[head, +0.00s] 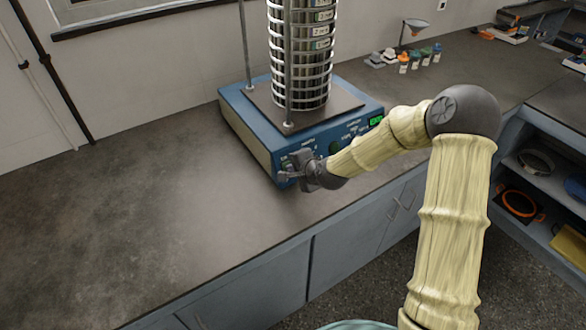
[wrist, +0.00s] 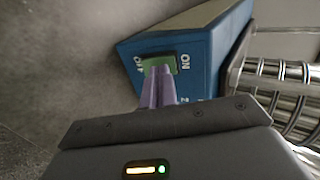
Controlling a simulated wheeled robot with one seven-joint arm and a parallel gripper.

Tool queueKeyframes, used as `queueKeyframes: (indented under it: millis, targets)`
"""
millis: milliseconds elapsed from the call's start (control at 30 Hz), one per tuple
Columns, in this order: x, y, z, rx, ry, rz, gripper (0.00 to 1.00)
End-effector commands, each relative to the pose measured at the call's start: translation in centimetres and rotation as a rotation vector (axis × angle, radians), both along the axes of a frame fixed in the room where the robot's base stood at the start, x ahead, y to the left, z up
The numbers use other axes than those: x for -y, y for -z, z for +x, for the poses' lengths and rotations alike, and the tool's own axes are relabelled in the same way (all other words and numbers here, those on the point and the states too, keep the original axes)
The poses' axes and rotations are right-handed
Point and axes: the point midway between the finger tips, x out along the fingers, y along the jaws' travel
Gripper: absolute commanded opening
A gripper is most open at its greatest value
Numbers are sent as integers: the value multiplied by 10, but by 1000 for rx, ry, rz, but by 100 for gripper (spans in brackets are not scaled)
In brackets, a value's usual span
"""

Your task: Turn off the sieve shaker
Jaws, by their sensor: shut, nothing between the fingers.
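The sieve shaker has a blue base (head: 247,131) standing on the counter, with a tall stack of metal sieves (head: 300,60) on top. A small green display (head: 376,120) on its front panel is lit. In the wrist view, the blue base (wrist: 195,35) carries a green rocker switch (wrist: 157,58). ON is marked at its right, and a partly readable label, apparently OFF, at its left. My gripper (head: 284,176) is at the left end of the front panel. Its shut, empty fingertips (wrist: 158,71) overlap the switch's near edge; contact cannot be told. They hide part of the switch.
The grey counter (head: 150,220) is clear to the left of the shaker. Several small bottles (head: 415,61) stand at the back right, near a funnel on a stand (head: 413,27). Open shelves (head: 560,170) hold items at the right.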

Motion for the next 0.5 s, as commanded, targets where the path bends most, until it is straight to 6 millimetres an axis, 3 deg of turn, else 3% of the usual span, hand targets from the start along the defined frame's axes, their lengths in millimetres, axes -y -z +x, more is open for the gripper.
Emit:
queueKeyframes:
  millis: [267, 500]
  targets:
    - [13, -32, -19, 2, -10, 0, 0]
    - [32, -58, -48, 3, -13, -2, 0]
